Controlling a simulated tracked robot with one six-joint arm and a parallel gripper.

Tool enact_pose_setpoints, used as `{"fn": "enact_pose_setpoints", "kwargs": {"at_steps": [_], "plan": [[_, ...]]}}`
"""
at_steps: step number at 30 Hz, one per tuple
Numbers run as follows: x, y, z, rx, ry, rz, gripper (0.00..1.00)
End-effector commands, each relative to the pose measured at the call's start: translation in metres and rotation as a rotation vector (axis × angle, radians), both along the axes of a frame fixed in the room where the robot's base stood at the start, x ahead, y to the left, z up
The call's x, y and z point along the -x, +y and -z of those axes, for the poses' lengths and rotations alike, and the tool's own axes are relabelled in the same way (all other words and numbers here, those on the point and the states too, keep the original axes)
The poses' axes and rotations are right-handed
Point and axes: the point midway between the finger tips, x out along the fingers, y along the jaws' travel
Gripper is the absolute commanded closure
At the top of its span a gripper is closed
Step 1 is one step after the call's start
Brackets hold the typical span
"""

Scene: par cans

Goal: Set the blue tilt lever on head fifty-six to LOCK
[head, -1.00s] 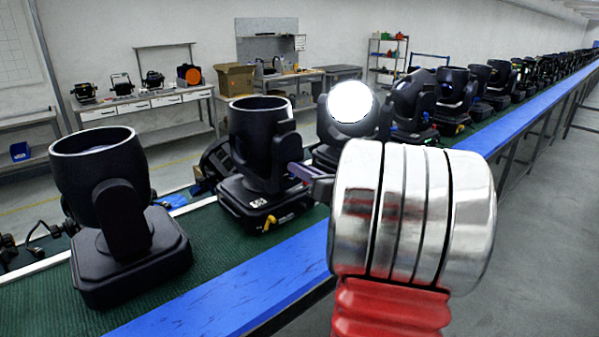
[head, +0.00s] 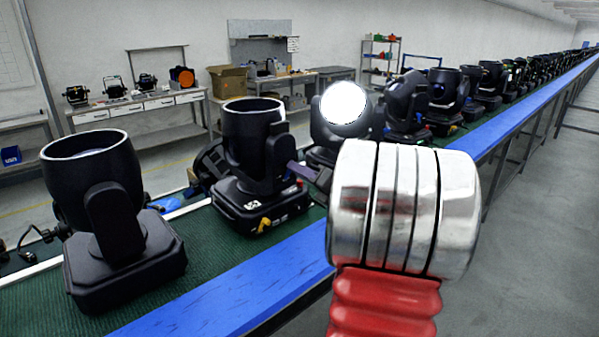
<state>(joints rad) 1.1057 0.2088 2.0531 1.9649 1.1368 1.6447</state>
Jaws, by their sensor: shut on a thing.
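A black moving head (head: 253,128) stands on the green belt, its open barrel tilted up and its base carrying a white label and a yellow lever (head: 264,225). My silver and red arm reaches in from the lower right. Only a narrow dark, purplish part of my gripper (head: 302,172) shows past the silver wrist, at the right side of this head's yoke. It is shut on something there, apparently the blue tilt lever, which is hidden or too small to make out. I cannot read the head's number or the lever's markings.
Another black head (head: 105,200) stands nearer at left. A head with a bright white lens (head: 345,108) stands just beyond my wrist, with many more heads down the line. A blue rail (head: 235,290) edges the belt (head: 150,285). The floor at right is clear.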

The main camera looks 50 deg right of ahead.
Motion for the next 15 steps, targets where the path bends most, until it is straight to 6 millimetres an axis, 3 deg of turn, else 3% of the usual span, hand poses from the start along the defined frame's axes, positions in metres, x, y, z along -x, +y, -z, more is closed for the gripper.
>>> {"fn": "enact_pose_setpoints", "kwargs": {"at_steps": [8,9,15], "plan": [[0.0,-0.0002,0.0006,-0.002,0.001,0.001,1.0],[0.0,-0.0003,0.0007,-0.002,0.001,0.001,0.84],[0.0003,-0.0006,0.0005,-0.001,0.001,0.002,0.7]]}}
